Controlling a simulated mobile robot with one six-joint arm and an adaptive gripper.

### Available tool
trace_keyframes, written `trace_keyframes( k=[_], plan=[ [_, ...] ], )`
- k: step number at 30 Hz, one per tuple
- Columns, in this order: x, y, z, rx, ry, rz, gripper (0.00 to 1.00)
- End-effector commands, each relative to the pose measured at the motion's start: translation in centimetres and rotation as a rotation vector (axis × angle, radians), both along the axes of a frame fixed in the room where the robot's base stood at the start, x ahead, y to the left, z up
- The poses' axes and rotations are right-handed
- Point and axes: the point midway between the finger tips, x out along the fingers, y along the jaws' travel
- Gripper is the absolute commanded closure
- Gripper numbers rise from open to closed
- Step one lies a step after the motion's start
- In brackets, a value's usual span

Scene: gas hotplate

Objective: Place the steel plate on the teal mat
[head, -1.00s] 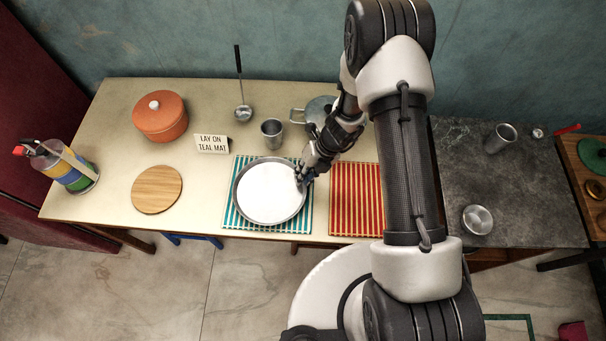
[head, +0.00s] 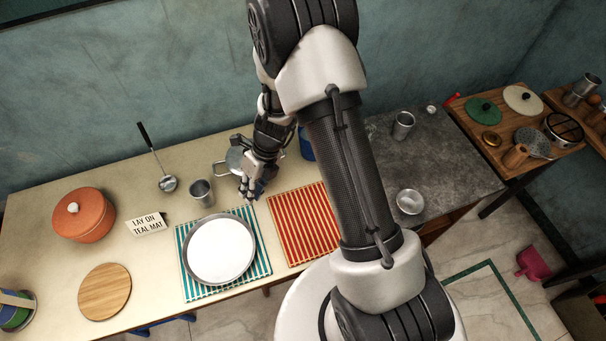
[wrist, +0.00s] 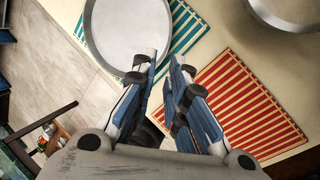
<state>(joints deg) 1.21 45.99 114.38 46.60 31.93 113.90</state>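The steel plate (head: 221,250) is round with a pale flat inside and a grey rim. It lies flat on the teal striped mat (head: 259,264), whose corners and edges show around it. In the wrist view the plate (wrist: 128,28) is beyond the fingertips, with the teal mat (wrist: 183,32) showing beside it. My gripper (head: 249,196) is above the table, up and to the right of the plate and apart from it. In the wrist view my gripper (wrist: 163,66) has a gap between its fingers and holds nothing.
A red striped mat (head: 303,224) lies right of the teal mat. An orange pot (head: 84,217) and wooden board (head: 105,291) are left.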

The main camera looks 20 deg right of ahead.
Motion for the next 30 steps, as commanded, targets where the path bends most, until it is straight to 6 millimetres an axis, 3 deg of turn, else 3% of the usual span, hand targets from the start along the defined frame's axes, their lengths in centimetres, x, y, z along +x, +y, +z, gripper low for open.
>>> trace_keyframes(
  k=[1, 6, 11, 15, 22, 27, 30],
  plan=[
    [0.4, 0.0, 2.9, 0.0, -0.072, 0.105, 0.87],
    [-0.8, -0.5, 12.3, -0.028, -0.324, 0.584, 0.87],
    [-3.9, -1.5, 19.7, -0.101, -0.532, 1.053, 0.87],
    [-7.6, -2.8, 24.9, -0.199, -0.671, 1.463, 0.87],
    [-14.4, -5.6, 30.3, -0.407, -0.768, 2.125, 0.87],
    [-18.3, -7.6, 31.9, -0.534, -0.726, 2.497, 0.87],
    [-19.6, -8.3, 32.3, -0.575, -0.69, 2.626, 0.87]
  ],
)
